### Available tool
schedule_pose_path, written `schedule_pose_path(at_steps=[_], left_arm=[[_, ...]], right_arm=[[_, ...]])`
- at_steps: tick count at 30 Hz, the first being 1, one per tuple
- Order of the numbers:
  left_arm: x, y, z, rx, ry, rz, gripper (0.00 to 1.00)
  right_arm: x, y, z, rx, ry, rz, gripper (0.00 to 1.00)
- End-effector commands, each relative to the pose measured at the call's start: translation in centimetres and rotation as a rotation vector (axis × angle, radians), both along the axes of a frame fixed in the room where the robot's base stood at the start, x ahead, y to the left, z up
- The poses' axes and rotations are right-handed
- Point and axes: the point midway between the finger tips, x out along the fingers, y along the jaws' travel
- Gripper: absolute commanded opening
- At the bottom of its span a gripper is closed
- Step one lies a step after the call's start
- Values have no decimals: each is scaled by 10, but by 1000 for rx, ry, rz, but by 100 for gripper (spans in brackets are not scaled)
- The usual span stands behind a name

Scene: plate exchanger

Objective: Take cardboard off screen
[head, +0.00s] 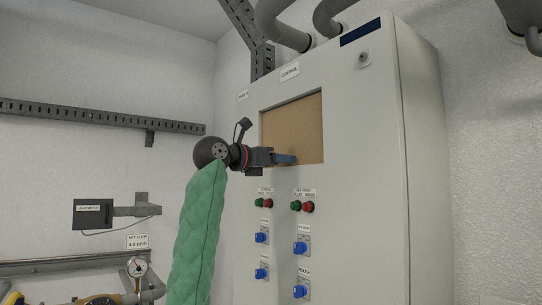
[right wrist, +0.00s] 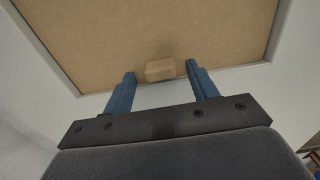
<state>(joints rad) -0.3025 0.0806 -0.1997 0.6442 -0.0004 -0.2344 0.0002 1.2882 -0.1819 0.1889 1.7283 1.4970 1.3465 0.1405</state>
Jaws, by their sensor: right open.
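The brown cardboard (head: 297,122) covers the recessed screen opening on the front of the grey control cabinet (head: 375,190). It fills the upper part of the right wrist view (right wrist: 150,28). A small tan block (right wrist: 160,70) stands out from the cardboard near its lower edge. My right gripper (head: 293,159) is at the lower edge of the cardboard. In the right wrist view its two blue fingers (right wrist: 161,72) are open, one on each side of the block, with gaps between. My left gripper is not in view.
Red and green buttons (head: 302,206) and blue switches (head: 301,247) sit on the cabinet below the cardboard. Pipes (head: 275,25) rise from the cabinet top. A dark meter box (head: 92,214) and a gauge (head: 137,267) are at the left.

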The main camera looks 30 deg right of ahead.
Motion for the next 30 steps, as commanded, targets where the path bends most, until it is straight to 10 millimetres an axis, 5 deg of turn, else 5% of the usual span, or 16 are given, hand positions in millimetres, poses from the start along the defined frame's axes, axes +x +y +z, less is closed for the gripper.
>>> schedule_pose_path(at_steps=[12,20,30], left_arm=[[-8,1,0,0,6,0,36],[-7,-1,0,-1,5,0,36],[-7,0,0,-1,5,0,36]], right_arm=[[0,-5,-1,0,0,0,58],[0,-5,0,0,0,0,11],[0,-5,1,0,-1,0,9]])
